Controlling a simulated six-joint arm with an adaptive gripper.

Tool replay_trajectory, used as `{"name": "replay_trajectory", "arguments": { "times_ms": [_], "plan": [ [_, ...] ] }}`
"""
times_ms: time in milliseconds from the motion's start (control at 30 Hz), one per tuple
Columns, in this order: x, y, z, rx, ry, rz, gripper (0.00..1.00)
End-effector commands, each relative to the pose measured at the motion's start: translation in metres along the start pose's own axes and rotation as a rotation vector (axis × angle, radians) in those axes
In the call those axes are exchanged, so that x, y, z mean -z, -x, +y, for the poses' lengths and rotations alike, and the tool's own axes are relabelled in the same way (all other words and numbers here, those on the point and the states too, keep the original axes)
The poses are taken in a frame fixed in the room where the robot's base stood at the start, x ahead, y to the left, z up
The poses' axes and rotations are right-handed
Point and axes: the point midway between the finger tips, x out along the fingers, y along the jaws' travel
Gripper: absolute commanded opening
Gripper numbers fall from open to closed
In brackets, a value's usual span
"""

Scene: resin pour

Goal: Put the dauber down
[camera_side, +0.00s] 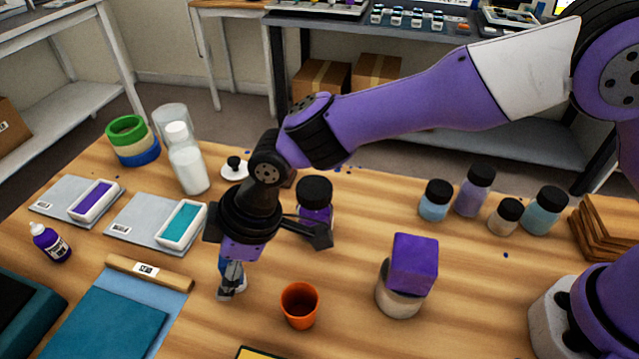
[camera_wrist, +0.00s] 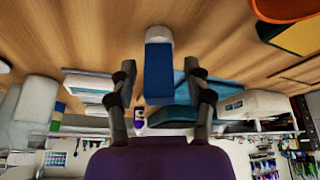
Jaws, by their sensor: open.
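The dauber (camera_wrist: 158,72), with a blue body and a white end, shows between the two spread fingers of my gripper (camera_wrist: 158,78) in the wrist view. There is a visible gap on each side of it. In the side view the dauber (camera_side: 224,264) is mostly hidden behind a finger, low over the wooden table (camera_side: 350,330). My gripper (camera_side: 274,262) is open there, left of centre. Whether the dauber's end touches the table is hard to tell.
An orange cup (camera_side: 300,305) stands just right of the gripper. A dark-lidded purple jar (camera_side: 315,203) is close behind. A purple block (camera_side: 413,262) sits on a pale round container (camera_side: 399,300). A blue mat (camera_side: 112,322) lies to the left.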

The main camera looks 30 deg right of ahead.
Motion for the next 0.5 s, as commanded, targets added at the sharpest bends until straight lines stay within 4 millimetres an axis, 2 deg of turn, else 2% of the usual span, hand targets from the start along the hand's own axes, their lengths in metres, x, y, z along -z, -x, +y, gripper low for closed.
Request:
{"name": "replay_trajectory", "arguments": {
  "times_ms": [300,500],
  "plan": [
    [0.001,0.071,0.001,-0.003,0.0,0.004,0.58],
    [0.0,0.104,0.001,-0.001,0.0,0.002,0.58]
  ]
}}
